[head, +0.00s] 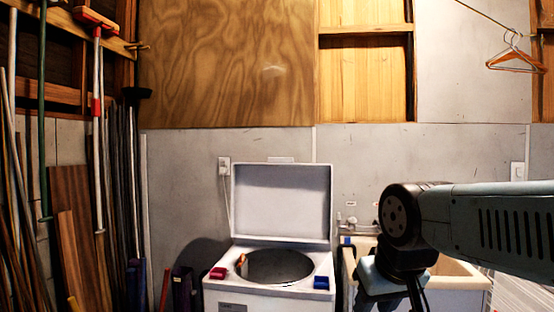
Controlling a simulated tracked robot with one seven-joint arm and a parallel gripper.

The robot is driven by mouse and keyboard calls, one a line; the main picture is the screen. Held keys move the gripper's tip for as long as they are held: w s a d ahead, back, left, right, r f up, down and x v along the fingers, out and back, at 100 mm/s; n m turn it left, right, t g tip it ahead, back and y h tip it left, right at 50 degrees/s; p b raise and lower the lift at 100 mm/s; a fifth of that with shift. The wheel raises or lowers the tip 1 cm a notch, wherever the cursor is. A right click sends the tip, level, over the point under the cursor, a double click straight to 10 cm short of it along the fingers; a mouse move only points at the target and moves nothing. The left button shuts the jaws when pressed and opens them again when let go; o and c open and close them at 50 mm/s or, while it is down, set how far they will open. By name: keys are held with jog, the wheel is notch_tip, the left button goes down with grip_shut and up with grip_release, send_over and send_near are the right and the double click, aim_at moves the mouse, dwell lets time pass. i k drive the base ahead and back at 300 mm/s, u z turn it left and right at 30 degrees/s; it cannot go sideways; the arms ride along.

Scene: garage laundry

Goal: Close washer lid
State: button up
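The white top-loading washer (262,300) stands low in the middle of the head view, against the grey wall. Its lid (282,203) is open and stands upright at the back of the machine. The round dark drum opening (280,266) is uncovered. My gripper (392,305) hangs pointing down to the right of the washer, in front of the sink. It is apart from the lid in the picture. Its fingertips are cut off by the bottom edge, so whether it is open or shut does not show.
A red item (218,273) and a blue item (321,282) sit on the washer's top corners. An orange-brown item (240,263) is at the drum's left rim. A cream sink (455,275) stands right of the washer. Poles and boards (75,245) lean at the left.

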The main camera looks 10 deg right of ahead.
aim_at(282, 199)
jog(key=i, duration=1.65)
jog(key=z, duration=0.05)
